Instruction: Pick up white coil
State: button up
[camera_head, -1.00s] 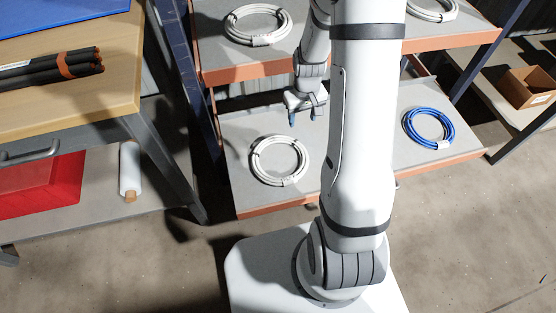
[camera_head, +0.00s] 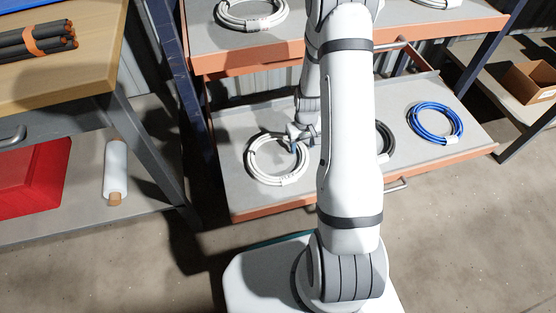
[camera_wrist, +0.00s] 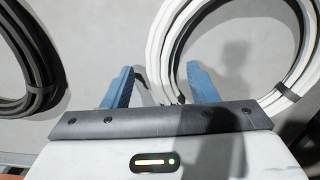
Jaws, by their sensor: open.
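A white coil (camera_head: 263,179) lies flat on the left part of the lower orange-edged shelf. My gripper (camera_head: 298,145) is over the upper right part of its ring in the head view. In the wrist view the white coil (camera_wrist: 164,45) fills the upper right, and a dark tie wraps its strands. My gripper (camera_wrist: 160,87) is open there, with one blue finger to each side of the coil's left edge. Nothing is gripped. I cannot tell how far the fingertips are above the shelf.
A black coil (camera_head: 386,142) lies right of the white coil, partly behind my arm; it shows in the wrist view (camera_wrist: 38,90). A blue coil (camera_head: 436,134) lies farther right. More white coils (camera_head: 240,25) lie on the upper shelf. A workbench (camera_head: 95,85) stands at left.

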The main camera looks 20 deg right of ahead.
jog(key=shift+f, duration=0.2)
grip_shut()
dwell(0.4)
